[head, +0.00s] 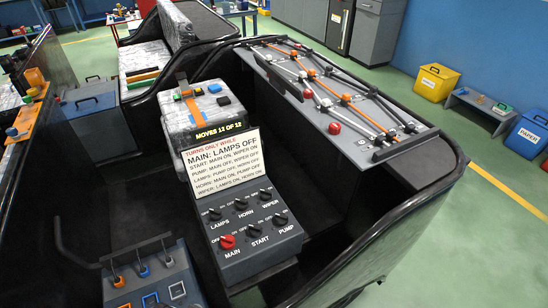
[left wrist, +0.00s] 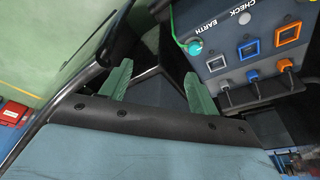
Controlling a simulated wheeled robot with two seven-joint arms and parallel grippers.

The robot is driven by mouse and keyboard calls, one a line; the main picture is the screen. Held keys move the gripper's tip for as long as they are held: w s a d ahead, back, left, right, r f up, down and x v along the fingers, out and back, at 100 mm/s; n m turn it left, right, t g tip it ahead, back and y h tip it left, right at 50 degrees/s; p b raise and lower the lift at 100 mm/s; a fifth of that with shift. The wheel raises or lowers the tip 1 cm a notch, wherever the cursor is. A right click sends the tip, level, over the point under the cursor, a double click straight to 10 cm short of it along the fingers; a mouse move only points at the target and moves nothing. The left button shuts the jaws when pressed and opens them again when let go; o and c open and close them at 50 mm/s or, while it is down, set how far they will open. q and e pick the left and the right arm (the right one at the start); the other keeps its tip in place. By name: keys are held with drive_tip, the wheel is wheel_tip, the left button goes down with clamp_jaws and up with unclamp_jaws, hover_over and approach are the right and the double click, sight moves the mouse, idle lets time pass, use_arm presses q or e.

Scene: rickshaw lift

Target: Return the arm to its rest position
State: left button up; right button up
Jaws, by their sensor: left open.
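My left gripper (left wrist: 158,92) shows in the left wrist view as two green fingers, spread apart with nothing between them. A dark floor area and a black rim lie behind the fingers. The socket panel (left wrist: 220,68), marked EARTH and CHECK, is to the right of the fingers and apart from them. Its white, blue and orange sockets have plugs or levers below. Neither of my arms shows in the head view, and my right gripper is not in view.
In the head view, a switch console (head: 254,232) with a red MAIN knob (head: 227,242) stands mid-cab below a white placard (head: 223,163). The socket panel (head: 150,279) is at lower left. A rack of rods (head: 335,90) lies along the right, inside the black cab wall (head: 405,210).

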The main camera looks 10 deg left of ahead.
use_arm(q)
drive_tip(key=s+f+g+b, duration=0.1)
drive_tip(key=s+f, duration=0.2)
drive_tip(key=f, duration=0.6)
drive_tip(key=s+f+b, duration=0.1)
drive_tip(key=s+f, duration=0.2)
drive_tip(key=f, duration=0.5)
drive_tip(key=s+a+f+b, duration=0.3)
drive_tip(key=s+f, duration=0.9)
drive_tip(key=shift+s+g, duration=0.2)
drive_tip(key=shift+g, duration=0.2)
